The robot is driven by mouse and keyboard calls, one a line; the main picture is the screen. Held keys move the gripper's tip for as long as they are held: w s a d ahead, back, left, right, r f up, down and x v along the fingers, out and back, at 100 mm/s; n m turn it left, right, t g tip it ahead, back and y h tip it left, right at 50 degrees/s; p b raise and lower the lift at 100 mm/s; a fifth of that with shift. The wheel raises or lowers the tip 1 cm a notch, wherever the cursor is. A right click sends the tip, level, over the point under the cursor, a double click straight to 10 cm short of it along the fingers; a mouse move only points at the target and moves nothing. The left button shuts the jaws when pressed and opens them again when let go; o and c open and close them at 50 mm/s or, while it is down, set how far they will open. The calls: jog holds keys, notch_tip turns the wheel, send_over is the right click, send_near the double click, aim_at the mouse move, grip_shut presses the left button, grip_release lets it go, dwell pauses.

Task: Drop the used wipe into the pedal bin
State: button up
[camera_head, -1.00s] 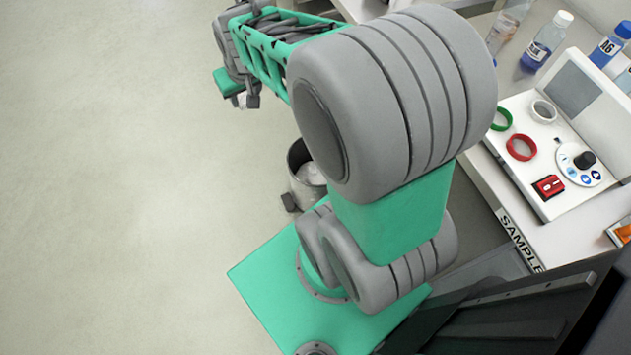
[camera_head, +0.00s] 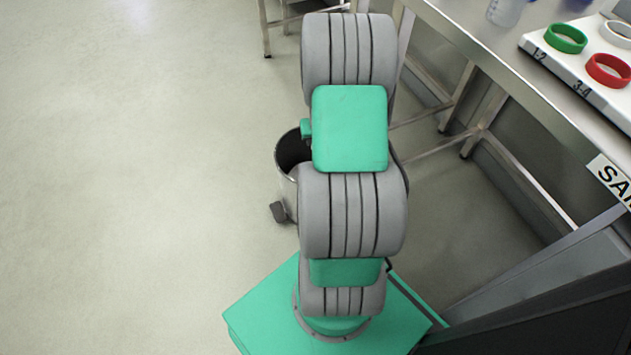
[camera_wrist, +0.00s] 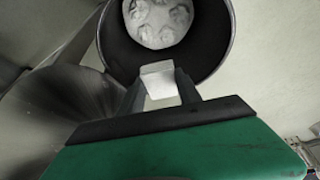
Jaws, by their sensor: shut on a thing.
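The used wipe (camera_wrist: 158,74) is a small white folded piece. My gripper (camera_wrist: 160,88) is shut on it, with a finger on each side. The pedal bin (camera_head: 287,188) is a metal cylinder with a dark open mouth, standing on the floor left of my arm, which covers its right side. Its dark pedal (camera_head: 278,211) sticks out at the front left. In the wrist view the bin's dark inner wall (camera_wrist: 213,42) lies beyond the fingertips, with crumpled white material inside. The wipe overlaps the bin's near rim in that view. My gripper is hidden behind my arm in the head view.
A steel bench (camera_head: 470,38) stands at the right, with legs and crossbars near the bin. On it are a green ring (camera_head: 566,38), a red ring (camera_head: 608,71) and a bottle (camera_head: 507,10). A dark panel (camera_head: 540,320) is at lower right. The left floor is clear.

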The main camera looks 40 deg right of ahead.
notch_tip(320, 180, down, 5)
jog(key=b, duration=0.4)
jog(key=shift+f, duration=0.15)
jog(key=o, duration=1.4)
jog(key=p+v, duration=0.3)
jog(key=v, duration=0.5)
jog(key=shift+p, duration=0.3)
